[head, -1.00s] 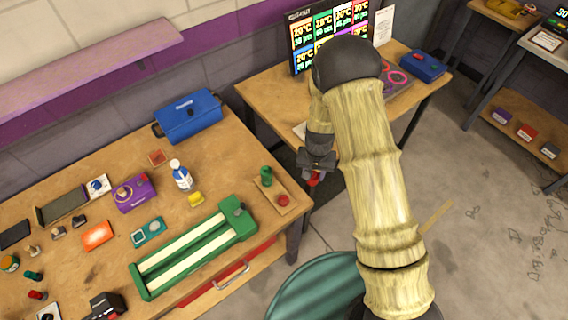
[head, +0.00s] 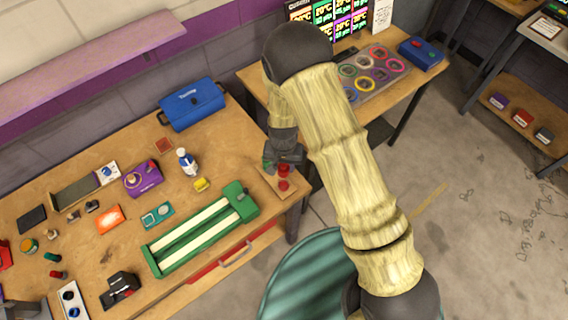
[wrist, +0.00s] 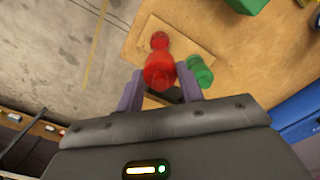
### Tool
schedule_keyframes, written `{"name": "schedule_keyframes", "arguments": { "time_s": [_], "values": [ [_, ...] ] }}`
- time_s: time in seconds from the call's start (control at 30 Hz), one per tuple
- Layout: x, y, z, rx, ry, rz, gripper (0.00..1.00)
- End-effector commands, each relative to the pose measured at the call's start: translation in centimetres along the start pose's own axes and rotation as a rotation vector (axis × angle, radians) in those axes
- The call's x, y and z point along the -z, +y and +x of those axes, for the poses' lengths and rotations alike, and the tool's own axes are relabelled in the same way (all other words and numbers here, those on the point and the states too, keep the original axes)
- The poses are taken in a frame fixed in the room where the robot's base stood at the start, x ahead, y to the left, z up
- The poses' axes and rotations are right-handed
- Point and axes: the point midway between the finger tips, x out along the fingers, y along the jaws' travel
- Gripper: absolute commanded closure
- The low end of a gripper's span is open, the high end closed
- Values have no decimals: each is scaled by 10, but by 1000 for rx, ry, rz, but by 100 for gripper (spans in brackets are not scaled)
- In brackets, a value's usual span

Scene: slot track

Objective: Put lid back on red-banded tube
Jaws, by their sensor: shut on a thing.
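My gripper (wrist: 158,86) is shut on a red piece (wrist: 159,71), which looks like the lid. In the head view the held red piece (head: 284,169) hangs just below my gripper (head: 284,158). A second red piece (wrist: 159,41), likely the red-banded tube, stands on a small wooden board (wrist: 185,42). It also shows in the head view (head: 284,186), just below the held piece in the picture. I cannot tell whether the two red pieces touch. The tube's band is not clear.
A green capped tube (wrist: 200,72) stands on the same board, close beside my right finger in the wrist view. A green slotted track (head: 200,235) lies left of the board. A blue case (head: 192,104) stands at the table's back. Floor shows beyond the table's right edge.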

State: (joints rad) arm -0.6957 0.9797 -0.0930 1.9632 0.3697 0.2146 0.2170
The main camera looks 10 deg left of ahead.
Motion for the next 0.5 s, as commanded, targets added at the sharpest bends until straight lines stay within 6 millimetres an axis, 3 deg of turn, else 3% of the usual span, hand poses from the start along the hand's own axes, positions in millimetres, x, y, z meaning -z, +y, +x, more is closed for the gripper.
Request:
{"name": "schedule_keyframes", "arguments": {
  "time_s": [0.5],
  "values": [
    [0,0,44,0,-1,1,84]
  ]
}}
